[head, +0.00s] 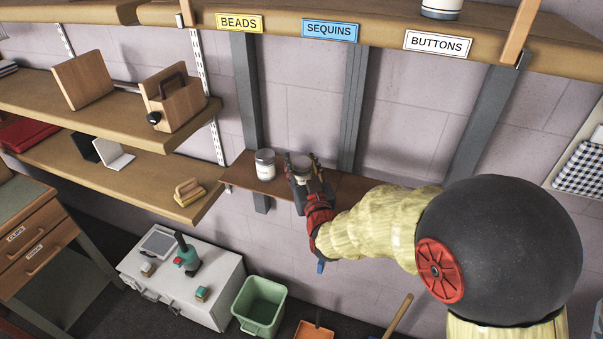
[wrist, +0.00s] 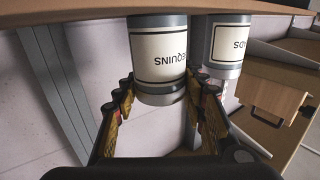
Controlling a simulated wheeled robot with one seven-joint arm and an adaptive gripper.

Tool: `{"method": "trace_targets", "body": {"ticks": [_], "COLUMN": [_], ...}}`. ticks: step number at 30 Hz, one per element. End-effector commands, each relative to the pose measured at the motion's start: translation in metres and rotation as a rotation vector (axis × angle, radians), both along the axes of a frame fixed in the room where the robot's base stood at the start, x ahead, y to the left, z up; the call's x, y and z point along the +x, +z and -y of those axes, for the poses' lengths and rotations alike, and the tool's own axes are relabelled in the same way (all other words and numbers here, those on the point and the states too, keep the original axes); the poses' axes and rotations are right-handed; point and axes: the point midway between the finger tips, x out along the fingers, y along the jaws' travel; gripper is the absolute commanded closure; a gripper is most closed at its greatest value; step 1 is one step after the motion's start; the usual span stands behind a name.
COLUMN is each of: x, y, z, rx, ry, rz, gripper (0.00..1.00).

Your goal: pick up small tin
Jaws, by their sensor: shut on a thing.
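A small grey tin with a white label reading "SEQUINS" (wrist: 158,58) is between the fingers of my gripper (wrist: 160,92); the wrist view shows it upside down. In the head view this tin (head: 302,170) is partly hidden by my gripper (head: 301,163), which is shut on it. I cannot tell if its base touches the shelf. A second, similar tin (head: 265,163) stands upright on the small brown shelf (head: 238,173), just left of my gripper. In the wrist view this second tin (wrist: 227,45) is on the right, its label partly cut off.
The upper shelf above carries BEADS (head: 239,23), SEQUINS (head: 330,31) and BUTTONS (head: 437,43) signs, with another tin (head: 441,8) above BUTTONS. Wooden shelves with boxes are at the left. A white cabinet (head: 190,290) and green bin (head: 260,305) stand below.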

Motion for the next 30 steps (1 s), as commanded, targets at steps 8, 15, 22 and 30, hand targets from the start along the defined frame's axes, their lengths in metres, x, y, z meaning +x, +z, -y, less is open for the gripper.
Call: {"method": "trace_targets", "body": {"ticks": [8,15,22,30], "x": [0.0,0.0,0.0,-0.008], "y": [0.0,0.0,0.008,0.045], "z": [0.0,0.0,0.0,-0.002], "rx": [0.0,0.0,0.001,0.002], "ry": [0.0,0.0,0.0,0.001], "rz": [0.0,0.001,0.003,0.006], "gripper": [0.83,0.88,0.88,0.88]}}
